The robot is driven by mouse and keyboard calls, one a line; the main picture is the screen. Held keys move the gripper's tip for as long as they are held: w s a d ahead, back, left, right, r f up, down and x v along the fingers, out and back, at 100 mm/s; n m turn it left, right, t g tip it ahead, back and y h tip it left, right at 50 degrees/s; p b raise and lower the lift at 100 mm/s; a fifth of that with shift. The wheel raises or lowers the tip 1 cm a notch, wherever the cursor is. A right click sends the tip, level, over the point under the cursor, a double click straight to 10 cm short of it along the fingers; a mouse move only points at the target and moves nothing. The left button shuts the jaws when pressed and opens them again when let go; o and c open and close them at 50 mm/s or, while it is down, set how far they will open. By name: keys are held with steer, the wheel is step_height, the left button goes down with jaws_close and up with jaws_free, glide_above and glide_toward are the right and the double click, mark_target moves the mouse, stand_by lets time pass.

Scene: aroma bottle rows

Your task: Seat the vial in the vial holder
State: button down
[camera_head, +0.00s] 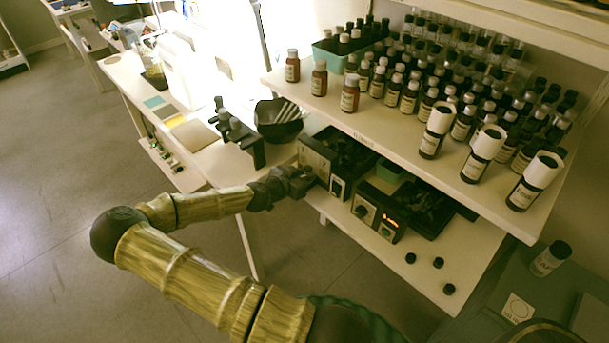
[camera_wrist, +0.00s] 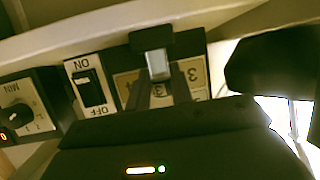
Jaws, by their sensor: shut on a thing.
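My gripper (camera_head: 303,182) is at the front of a box-shaped device (camera_head: 318,158) on the lower shelf. In the wrist view the two dark fingers (camera_wrist: 162,88) are shut on a small pale grey piece, which I take for the vial (camera_wrist: 157,64). A black part (camera_wrist: 166,42) sits directly beyond it; I cannot tell whether it belongs to the vial or the device. Behind the fingers is a panel (camera_wrist: 194,74) with a numeral 3. The head view does not show the vial clearly. I cannot identify the vial holder with certainty.
An ON/OFF switch (camera_wrist: 92,90) and a dial (camera_wrist: 18,117) lie left of the fingers. A second device (camera_head: 378,212) stands beside the first. The upper shelf (camera_head: 400,140) overhangs with many bottles. A black stand (camera_head: 238,135) and dark bowl (camera_head: 278,118) are on the left table.

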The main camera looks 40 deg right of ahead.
steer(key=c, duration=1.2)
jaws_free()
steer(key=shift+c, duration=0.2)
steer(key=shift+r, duration=0.1)
steer(key=v, duration=1.2)
steer(key=shift+p, duration=0.3)
